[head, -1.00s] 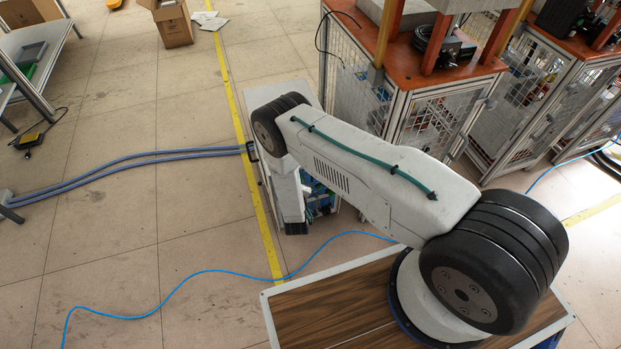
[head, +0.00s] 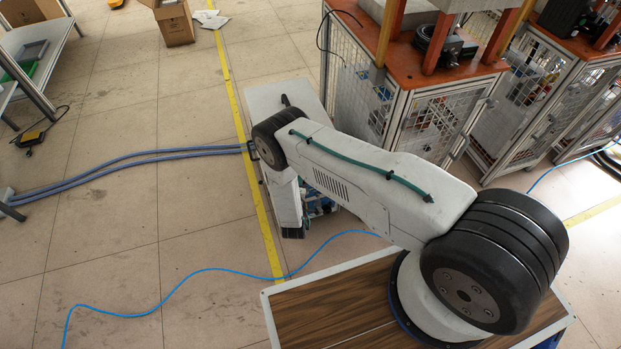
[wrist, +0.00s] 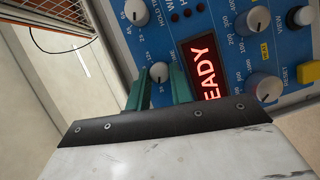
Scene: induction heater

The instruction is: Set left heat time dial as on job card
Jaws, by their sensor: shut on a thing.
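In the wrist view, my gripper (wrist: 160,88) has its two green fingers on either side of a small grey dial (wrist: 159,72) at the left edge of a blue control panel (wrist: 213,18). It is shut on this dial. A red display (wrist: 205,72) shows "EADY", the rest cut off. In the head view the fingers are hidden behind my arm. No job card is legible.
More grey knobs (wrist: 265,88) and a black-and-white knob (wrist: 300,16) sit to the right on the panel. In the head view, a caged machine with an orange top (head: 466,75) stands right of the white cabinet (head: 262,97). Blue hoses (head: 130,163) and a cable cross the floor.

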